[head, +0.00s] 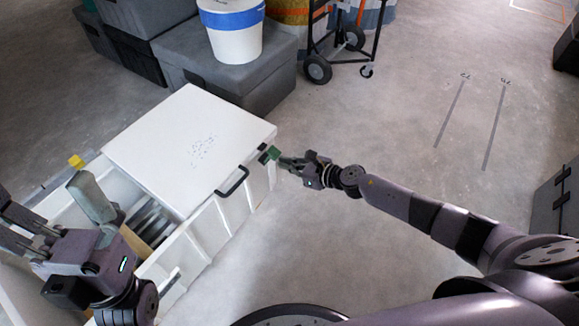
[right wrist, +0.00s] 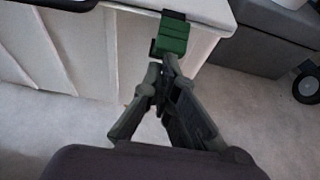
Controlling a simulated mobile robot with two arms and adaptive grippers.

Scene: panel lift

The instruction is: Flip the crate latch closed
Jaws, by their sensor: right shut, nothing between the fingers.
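The white crate (head: 220,222) stands at the left of the head view under a flat white lid panel (head: 160,145). The green latch (head: 271,152) is at the crate's right corner by the lid edge. It also shows in the right wrist view (right wrist: 173,37), below a small black mount. My right gripper (head: 284,161) is shut and empty, its tips right at the latch. In the right wrist view the fingertips (right wrist: 168,62) meet at the latch's lower edge; I cannot tell if they touch. My left gripper (head: 55,205) is spread open over the crate's uncovered part.
A black handle (head: 233,181) sits on the crate's front side. Grey storage boxes (head: 215,82), a white bucket with a blue band (head: 232,35) and a wheeled cart (head: 345,40) stand behind. The floor to the right is mostly clear, with a dark case (head: 556,205) at the edge.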

